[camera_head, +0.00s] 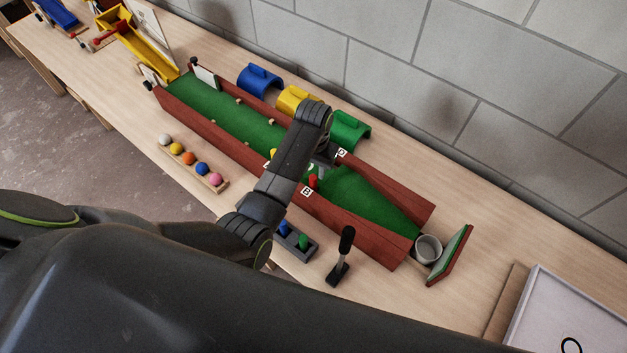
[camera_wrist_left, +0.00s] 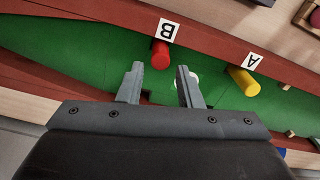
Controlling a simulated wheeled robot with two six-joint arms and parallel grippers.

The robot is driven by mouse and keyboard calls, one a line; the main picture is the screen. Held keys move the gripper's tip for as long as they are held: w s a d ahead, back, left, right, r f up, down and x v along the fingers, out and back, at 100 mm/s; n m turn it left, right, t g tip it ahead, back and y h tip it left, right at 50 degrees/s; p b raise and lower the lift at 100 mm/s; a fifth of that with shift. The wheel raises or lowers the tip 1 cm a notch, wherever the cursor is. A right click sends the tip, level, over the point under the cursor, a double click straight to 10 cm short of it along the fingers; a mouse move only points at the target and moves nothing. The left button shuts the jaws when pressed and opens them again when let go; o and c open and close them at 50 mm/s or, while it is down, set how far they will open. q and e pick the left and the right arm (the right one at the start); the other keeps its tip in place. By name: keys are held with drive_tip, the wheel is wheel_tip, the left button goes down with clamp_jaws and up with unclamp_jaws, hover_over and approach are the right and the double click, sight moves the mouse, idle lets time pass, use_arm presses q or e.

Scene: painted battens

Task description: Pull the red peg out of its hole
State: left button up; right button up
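The red peg (camera_head: 312,181) stands in the green lane beside the wall with label B. In the left wrist view the red peg (camera_wrist_left: 161,55) is just beyond the fingertips, close to label B (camera_wrist_left: 168,29). My left gripper (camera_wrist_left: 158,72) is open and empty, with its two fingers apart and the peg outside them. In the head view my left gripper (camera_head: 322,164) is over the lane near the peg, partly hidden by my own wrist. The peg's hole is hidden under it. My right gripper is not in view.
A yellow peg (camera_wrist_left: 243,81) stands by label A (camera_wrist_left: 254,63). Red-brown walls (camera_head: 350,222) bound the lane. Blue, yellow and green arches (camera_head: 349,131) stand behind it. A black-handled lever (camera_head: 343,255), a grey peg block (camera_head: 296,243) and a ball rack (camera_head: 195,167) are in front.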

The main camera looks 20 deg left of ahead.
sight(314, 176)
use_arm(q)
wheel_tip(314, 176, down, 8)
drive_tip(key=shift+r, duration=0.25)
clamp_jaws()
idle(0.4)
drive_tip(key=shift+r, duration=0.15)
drive_tip(key=shift+r+p, duration=2.35)
drive_tip(key=shift+p, duration=0.2)
